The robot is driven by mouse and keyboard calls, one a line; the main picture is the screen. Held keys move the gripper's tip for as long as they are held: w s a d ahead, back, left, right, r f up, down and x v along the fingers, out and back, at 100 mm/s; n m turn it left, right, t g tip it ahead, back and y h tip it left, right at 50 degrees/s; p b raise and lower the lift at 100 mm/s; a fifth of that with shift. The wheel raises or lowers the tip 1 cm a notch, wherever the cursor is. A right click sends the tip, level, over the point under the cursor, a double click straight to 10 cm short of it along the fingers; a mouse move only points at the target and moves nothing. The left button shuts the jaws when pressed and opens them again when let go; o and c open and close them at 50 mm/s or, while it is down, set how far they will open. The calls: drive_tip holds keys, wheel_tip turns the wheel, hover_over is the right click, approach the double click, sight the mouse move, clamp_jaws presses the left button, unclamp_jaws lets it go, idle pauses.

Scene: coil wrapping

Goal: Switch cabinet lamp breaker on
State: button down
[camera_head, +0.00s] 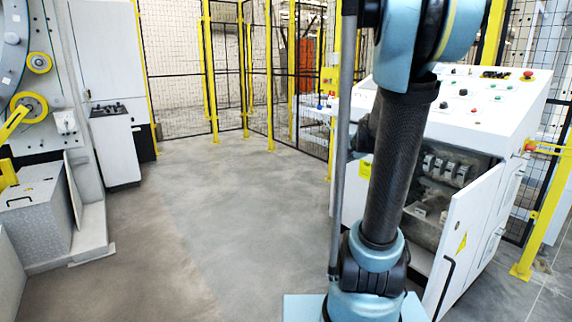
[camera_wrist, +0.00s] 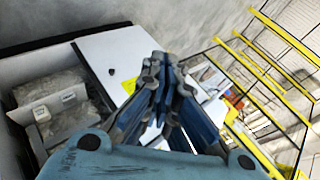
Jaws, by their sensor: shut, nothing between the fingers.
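The white control cabinet (camera_head: 470,122) stands at the right in the head view, its front door (camera_head: 462,250) swung open. A row of several grey breakers (camera_head: 445,170) shows inside its dark interior, partly hidden by my arm. Which one is the lamp breaker, and how its lever stands, I cannot tell. In the wrist view my gripper (camera_wrist: 162,64) is shut and empty, with its fingertips in front of a white panel (camera_wrist: 122,52). The open compartment (camera_wrist: 62,88) with grey parts lies to the left, apart from the fingers. My gripper is out of the head view.
The cabinet's sloped top carries several buttons and a red knob (camera_head: 528,75). Yellow-posted mesh fencing (camera_head: 230,70) runs behind. A machine with yellow rollers (camera_head: 28,105) and a small white console (camera_head: 115,148) stand at the left. The grey floor (camera_head: 215,215) between is clear.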

drive_tip(key=s+a+f+n+g, duration=0.1)
drive_tip(key=s+f+n, duration=0.3)
drive_tip(key=s, duration=0.7)
drive_tip(key=s+a+f+n+g, duration=0.2)
drive_tip(key=s+f+n+g, duration=0.2)
drive_tip(key=s, duration=0.7)
drive_tip(key=s+a+f+n+g+h, duration=0.1)
drive_tip(key=s+f+n, duration=0.3)
drive_tip(key=s, duration=0.7)
drive_tip(key=shift+a+g, duration=0.65)
drive_tip(key=shift+g, duration=0.05)
